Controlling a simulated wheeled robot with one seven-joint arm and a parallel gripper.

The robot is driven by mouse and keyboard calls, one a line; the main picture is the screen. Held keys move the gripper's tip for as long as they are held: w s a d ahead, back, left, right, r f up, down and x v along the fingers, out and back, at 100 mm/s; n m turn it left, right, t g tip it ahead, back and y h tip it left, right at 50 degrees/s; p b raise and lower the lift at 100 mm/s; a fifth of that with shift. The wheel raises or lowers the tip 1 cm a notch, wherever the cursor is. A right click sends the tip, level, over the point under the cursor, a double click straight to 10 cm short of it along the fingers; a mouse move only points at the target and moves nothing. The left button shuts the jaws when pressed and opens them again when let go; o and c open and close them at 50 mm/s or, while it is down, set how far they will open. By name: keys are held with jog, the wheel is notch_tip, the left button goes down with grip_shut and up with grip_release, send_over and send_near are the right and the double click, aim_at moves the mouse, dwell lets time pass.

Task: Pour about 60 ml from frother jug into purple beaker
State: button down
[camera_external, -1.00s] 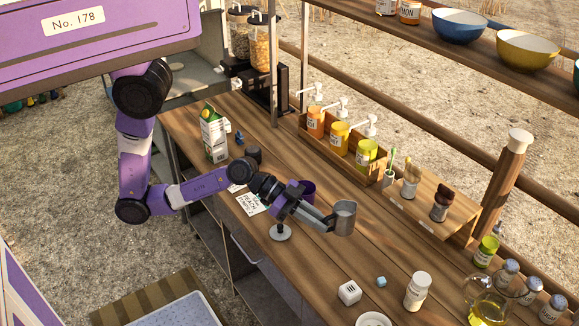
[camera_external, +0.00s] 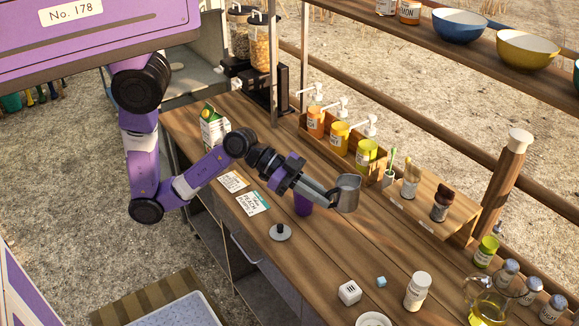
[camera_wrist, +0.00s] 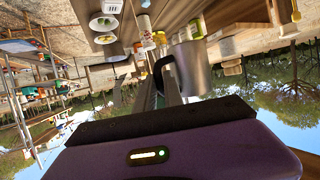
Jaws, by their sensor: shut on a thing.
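The frother jug (camera_external: 348,192) is a small grey metal jug. My gripper (camera_external: 332,196) is shut on its handle and holds it above the counter, looking roughly upright. In the wrist view the jug (camera_wrist: 188,66) sits between and beyond the fingertips of my gripper (camera_wrist: 170,92), its dark handle at them. The purple beaker (camera_external: 303,205) stands on the counter below my gripper, left of the jug and partly hidden by the fingers. The contents of the jug and beaker cannot be seen.
A round grey disc with a dark knob (camera_external: 281,232) lies on the counter near the front edge. A wooden rack of pump bottles (camera_external: 340,140) stands behind. A white cube (camera_external: 349,293) and a white-capped jar (camera_external: 417,291) stand toward the front right. Printed cards (camera_external: 252,202) lie at left.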

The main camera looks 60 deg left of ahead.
jog(key=w+f, duration=0.1)
jog(key=f, duration=0.1)
jog(key=w+f+n+t+y, duration=0.1)
jog(key=w, duration=0.1)
jog(key=w+f+n+t, duration=0.1)
jog(key=w+f, duration=0.1)
jog(key=shift+w+a+f+y+p, duration=0.2)
jog(key=shift+a+f+y+p, duration=0.1)
jog(key=shift+a+f, duration=0.05)
jog(key=w+a+f+n+t+y, duration=0.2)
jog(key=w+a+f+n+y, duration=0.2)
jog(key=w+n+y, duration=0.35)
jog(key=w+a+f+n+t+y, duration=0.2)
jog(key=w+a+f+n+y, duration=0.2)
jog(key=w+n+y, duration=0.35)
jog(key=s+d+f+n+g+y+b, duration=0.1)
jog(key=s+d+n+g+y+b, duration=0.3)
jog(key=d, duration=0.6)
jog(key=n+g+y+b, duration=0.1)
jog(key=n+y, duration=0.1)
jog(key=n, duration=0.1)
jog(key=shift+y, duration=0.4)
